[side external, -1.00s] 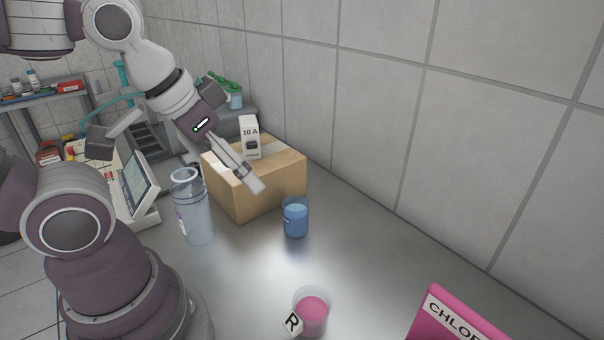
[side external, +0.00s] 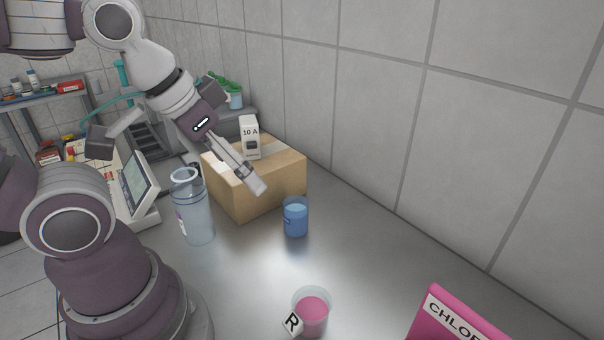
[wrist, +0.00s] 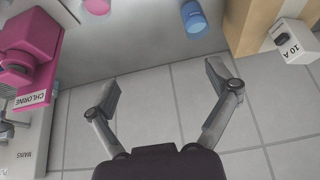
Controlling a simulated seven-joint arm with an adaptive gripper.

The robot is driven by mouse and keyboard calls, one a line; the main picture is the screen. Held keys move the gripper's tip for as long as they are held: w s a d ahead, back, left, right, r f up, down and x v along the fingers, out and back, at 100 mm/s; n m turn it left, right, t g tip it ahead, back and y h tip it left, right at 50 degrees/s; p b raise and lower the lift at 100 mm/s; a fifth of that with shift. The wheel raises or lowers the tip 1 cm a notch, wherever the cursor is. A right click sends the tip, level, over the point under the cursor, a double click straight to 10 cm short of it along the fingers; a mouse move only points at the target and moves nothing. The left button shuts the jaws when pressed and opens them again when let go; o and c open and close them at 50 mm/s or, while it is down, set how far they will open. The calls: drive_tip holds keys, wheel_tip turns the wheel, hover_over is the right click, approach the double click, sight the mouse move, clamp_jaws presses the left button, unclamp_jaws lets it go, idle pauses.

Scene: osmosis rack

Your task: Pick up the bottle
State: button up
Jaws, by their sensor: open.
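A clear, bluish bottle (side external: 193,212) stands upright on the metal table in the side view, left of the cardboard box. My gripper (side external: 258,188) is in the air in front of the box in that view, to the right of the bottle's top and apart from it. In the wrist view my gripper (wrist: 163,88) is open, with its two fingers spread and nothing between them. I do not make out the bottle in the wrist view.
A cardboard box (side external: 268,183) carries a small white "10 A" box (side external: 250,137). A beaker of blue liquid (side external: 295,217) and a beaker of pink liquid (side external: 312,314) stand on the table. A pink chlorine container (wrist: 28,50) and a tiled wall (side external: 400,150) limit the sides.

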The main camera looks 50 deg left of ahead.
drive_tip(key=shift+o, duration=0.2)
drive_tip(key=n+g, duration=0.6)
drive_tip(key=n, duration=1)
approach(188, 190)
drive_tip(key=shift+w+a+f, duration=0.45)
drive_tip(key=shift+a+f, duration=0.25)
drive_tip(key=shift+n, duration=0.3)
drive_tip(key=f, duration=0.6)
drive_tip(key=a+f, duration=0.1)
drive_tip(key=f, duration=0.2)
drive_tip(key=shift+s+f, duration=0.35)
drive_tip(key=shift+s, duration=0.05)
drive_tip(key=shift+f, duration=0.25)
drive_tip(key=c, duration=1)
